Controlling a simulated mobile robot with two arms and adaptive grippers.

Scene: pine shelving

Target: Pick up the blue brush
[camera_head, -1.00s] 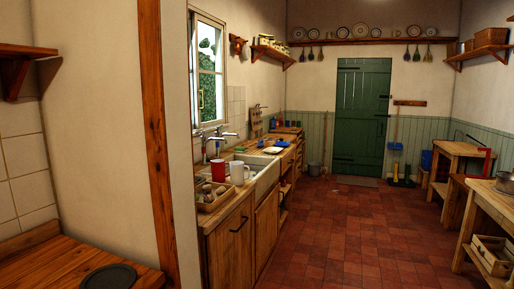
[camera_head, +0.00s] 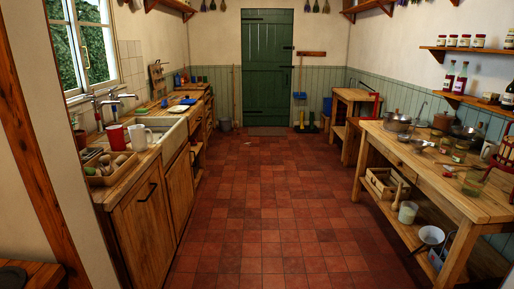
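A small flat blue thing (camera_head: 188,101) lies on the left wooden counter behind the sink, next to a pale plate (camera_head: 178,109). It may be the blue brush, but it is too small to tell. A long-handled tool with a blue head (camera_head: 299,95) hangs on the back wall, right of the green door; whether it is a brush or a shovel is unclear. Neither of my grippers is in view.
The red tiled floor (camera_head: 262,215) is clear down the middle. A sink (camera_head: 165,133), red cup (camera_head: 114,137), white mug (camera_head: 138,137) and tray (camera_head: 110,170) are on the left counter. A laden wooden table (camera_head: 440,180) stands right; a bucket (camera_head: 225,124) is near the green door (camera_head: 266,68).

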